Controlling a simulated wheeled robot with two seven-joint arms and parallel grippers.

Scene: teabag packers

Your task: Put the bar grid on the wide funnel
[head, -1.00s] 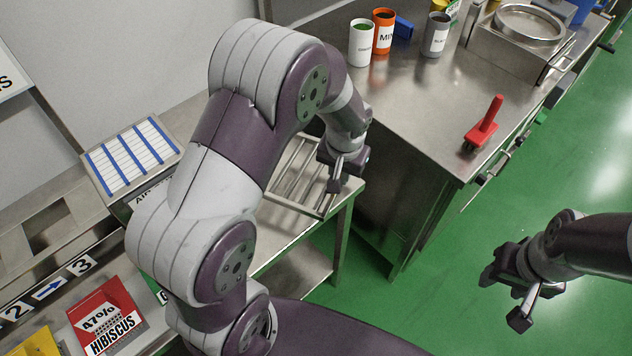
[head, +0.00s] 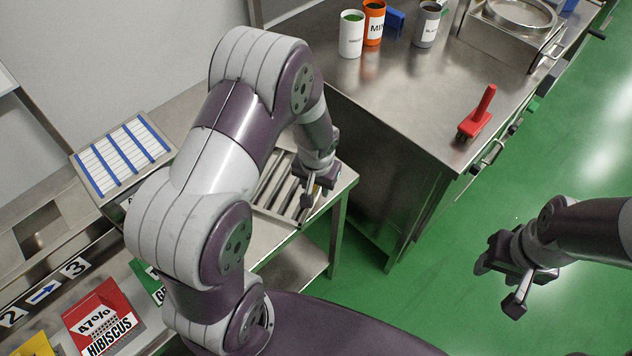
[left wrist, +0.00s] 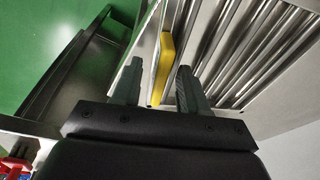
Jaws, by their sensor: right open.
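The bar grid (head: 276,190), a pale metal frame with parallel bars, lies on the low steel side table, partly hidden by my left arm. The left wrist view shows its bars (left wrist: 250,50) and a yellow strip (left wrist: 163,62) at its edge. My left gripper (head: 314,195) is at the grid's right edge. Its fingers (left wrist: 157,80) are apart, with the yellow strip showing between them; I cannot tell whether they touch it. My right gripper (head: 504,284) is open and empty above the green floor.
A steel counter (head: 400,90) holds several cups, a red-handled tool (head: 478,115) and a steel box with a round ring (head: 515,15). A blue-striped tray (head: 122,155) and a red hibiscus box (head: 102,318) are at left. Green floor at right is open.

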